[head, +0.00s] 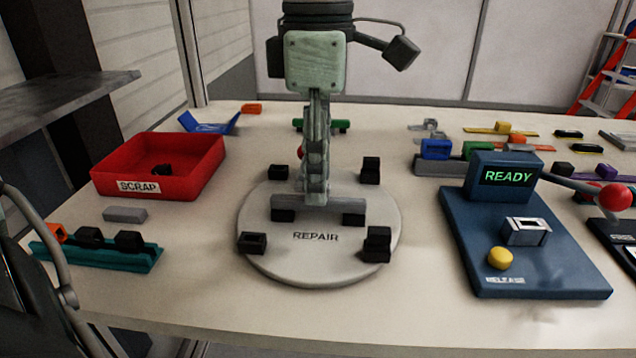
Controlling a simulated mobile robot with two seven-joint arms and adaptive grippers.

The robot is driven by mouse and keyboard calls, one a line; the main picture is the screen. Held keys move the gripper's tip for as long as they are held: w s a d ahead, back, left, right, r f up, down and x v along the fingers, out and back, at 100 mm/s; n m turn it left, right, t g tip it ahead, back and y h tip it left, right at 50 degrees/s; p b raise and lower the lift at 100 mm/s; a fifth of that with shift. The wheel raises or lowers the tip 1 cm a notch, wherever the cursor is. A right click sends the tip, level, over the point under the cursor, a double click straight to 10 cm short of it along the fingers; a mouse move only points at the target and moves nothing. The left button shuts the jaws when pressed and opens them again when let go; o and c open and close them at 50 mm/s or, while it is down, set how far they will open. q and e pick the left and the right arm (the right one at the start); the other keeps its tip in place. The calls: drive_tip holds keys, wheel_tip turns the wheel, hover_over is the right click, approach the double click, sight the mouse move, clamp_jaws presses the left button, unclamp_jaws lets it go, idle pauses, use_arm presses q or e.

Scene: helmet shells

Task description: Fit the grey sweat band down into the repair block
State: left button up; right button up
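My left gripper (315,190) points straight down over the round repair turntable and is seen edge-on, one finger hiding the other. Its tips meet the middle of a long grey bar, which looks like the grey sweat band (345,206), and appear shut on it. The band lies level, left to right, in line with two dark blocks (283,216) (353,219) that show just below its ends. Whether it touches or sits in them I cannot tell. The turntable (300,268), marked REPAIR, bears several dark blocks; which is the repair block is unclear. My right gripper is not in view.
A red SCRAP bin (150,190) holds a dark piece at left. A grey block (125,214) and a teal rack (100,258) stand in front of it. A blue READY station (520,250) with a yellow button (500,258) is at right. The front table strip is clear.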

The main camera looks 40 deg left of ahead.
use_arm(q)
wheel_tip(320, 180, up, 9)
drive_tip(key=shift+r, duration=0.2)
idle(0.6)
